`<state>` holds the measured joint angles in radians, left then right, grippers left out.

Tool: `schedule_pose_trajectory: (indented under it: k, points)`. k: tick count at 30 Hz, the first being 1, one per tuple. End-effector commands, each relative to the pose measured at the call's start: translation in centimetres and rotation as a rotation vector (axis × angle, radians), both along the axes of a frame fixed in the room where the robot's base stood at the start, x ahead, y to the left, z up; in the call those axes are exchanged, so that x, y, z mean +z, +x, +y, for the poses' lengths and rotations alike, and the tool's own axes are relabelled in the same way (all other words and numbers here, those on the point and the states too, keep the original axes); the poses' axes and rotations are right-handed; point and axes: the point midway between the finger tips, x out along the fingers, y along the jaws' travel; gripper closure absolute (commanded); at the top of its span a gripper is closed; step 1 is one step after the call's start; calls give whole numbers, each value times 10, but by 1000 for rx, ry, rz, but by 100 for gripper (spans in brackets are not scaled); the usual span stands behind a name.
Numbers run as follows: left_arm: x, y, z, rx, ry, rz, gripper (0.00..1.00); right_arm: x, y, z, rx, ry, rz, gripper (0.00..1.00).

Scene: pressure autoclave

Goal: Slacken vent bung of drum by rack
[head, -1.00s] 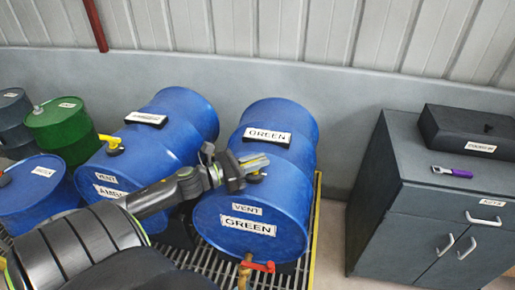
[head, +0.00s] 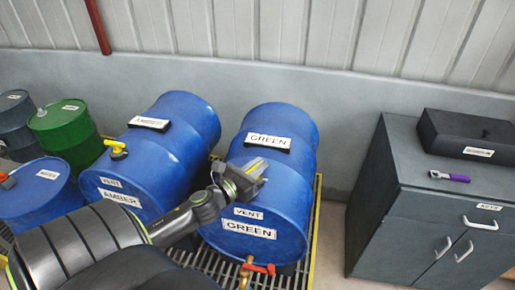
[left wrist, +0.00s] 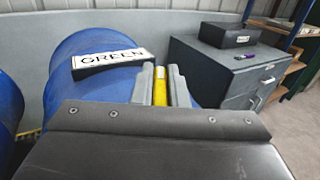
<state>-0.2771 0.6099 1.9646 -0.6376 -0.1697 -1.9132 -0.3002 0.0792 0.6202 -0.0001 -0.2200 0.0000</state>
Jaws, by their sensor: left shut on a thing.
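The blue drum labelled GREEN (head: 290,225) lies tilted on a slatted stand, with a VENT label on its front end. My left gripper (head: 254,170) is at the upper edge of that end, just above the VENT label. In the left wrist view its jaws (left wrist: 160,84) are shut on a yellow bung handle (left wrist: 160,86). The bung's lower part is hidden by the gripper. My right gripper is not in view.
A blue AMBER drum (head: 175,135) with its yellow bung (head: 117,150) lies to the left. A red-handled tap (head: 258,268) sticks out below the GREEN drum. A grey cabinet (head: 440,215) stands right, a purple-handled tool (head: 450,176) on it. Shelving (left wrist: 293,50) shows far right.

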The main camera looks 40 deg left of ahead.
Motion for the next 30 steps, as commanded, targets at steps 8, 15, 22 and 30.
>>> schedule_pose_trajectory:
  k: [8, 15, 22, 30]
  points:
    - [2, 0, 1, 245, -8, 0, 100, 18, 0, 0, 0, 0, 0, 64]
    - [1, -1, 3, 474, -7, 0, 100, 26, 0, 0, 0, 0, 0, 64]
    - [1, -1, 5, 692, -6, 0, 100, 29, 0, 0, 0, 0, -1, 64]
    - [0, -3, 7, 947, -4, 1, 100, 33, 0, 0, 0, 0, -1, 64]
